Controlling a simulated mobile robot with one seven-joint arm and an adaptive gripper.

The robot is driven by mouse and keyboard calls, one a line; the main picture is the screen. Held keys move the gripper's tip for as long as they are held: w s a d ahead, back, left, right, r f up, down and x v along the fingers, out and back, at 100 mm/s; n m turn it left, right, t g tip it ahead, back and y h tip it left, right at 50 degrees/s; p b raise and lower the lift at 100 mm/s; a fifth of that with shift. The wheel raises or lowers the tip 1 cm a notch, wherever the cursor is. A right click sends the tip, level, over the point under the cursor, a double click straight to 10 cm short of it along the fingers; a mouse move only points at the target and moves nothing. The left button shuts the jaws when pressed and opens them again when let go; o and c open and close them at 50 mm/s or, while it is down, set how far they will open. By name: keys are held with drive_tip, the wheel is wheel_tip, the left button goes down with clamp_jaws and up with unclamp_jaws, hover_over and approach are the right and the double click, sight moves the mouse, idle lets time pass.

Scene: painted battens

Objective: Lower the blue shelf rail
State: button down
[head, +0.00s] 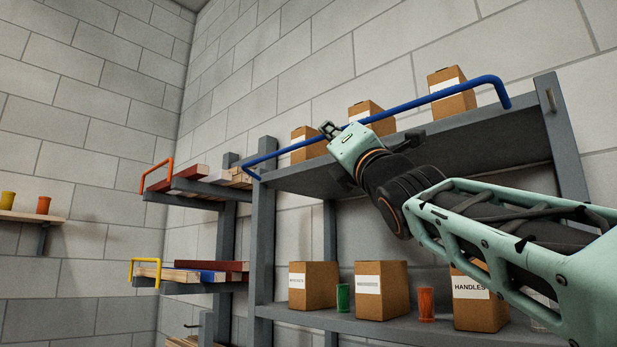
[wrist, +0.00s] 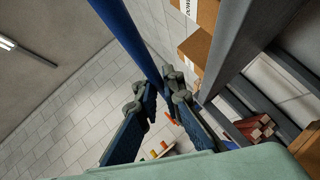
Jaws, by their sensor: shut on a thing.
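The blue shelf rail (head: 424,100) runs along the front of the upper shelf in the head view, raised in front of the boxes there. Its right end bends down near the right post, and its left end meets the left post. My gripper (head: 339,130) is at the rail, left of its middle, and is shut on it. In the wrist view the blue rail (wrist: 134,40) passes down to the fingers of my gripper (wrist: 162,98). The exact contact of the fingertips is partly hidden.
Cardboard boxes (head: 452,96) stand on the upper shelf (head: 470,150). More boxes (head: 380,288), a green cup (head: 343,298) and an orange cup (head: 426,304) stand on the lower shelf. A rack with an orange rail (head: 155,172) and a yellow rail (head: 145,262) holds battens at left.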

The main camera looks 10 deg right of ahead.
drive_tip(key=shift+f+n+y+b, duration=0.3)
drive_tip(key=shift+n+y, duration=0.4)
drive_tip(key=shift+n, duration=0.1)
drive_tip(key=shift+f+n+y+b, duration=0.25)
drive_tip(key=shift+n+y, duration=0.45)
drive_tip(key=shift+n, duration=0.1)
drive_tip(key=shift+w+d+f+n+g+y+b, duration=0.1)
drive_tip(key=shift+f+n+g+y+b, duration=0.7)
drive_tip(key=shift+n+g+y, duration=1.3)
drive_tip(key=shift+d+f+n+g+y+b, duration=0.1)
drive_tip(key=shift+f+n+g+y+b, duration=0.7)
drive_tip(key=shift+n+y, duration=2.25)
drive_tip(key=shift+w+f+n+g+y+b, duration=0.1)
drive_tip(key=shift+f+n+g+y+b, duration=0.3)
drive_tip(key=shift+n+g+y+b, duration=2.1)
drive_tip(key=n+t+h+p, duration=0.1)
drive_tip(key=n+h+p, duration=0.1)
drive_tip(key=shift+p, duration=0.4)
drive_tip(key=c, duration=2.1)
unclamp_jaws()
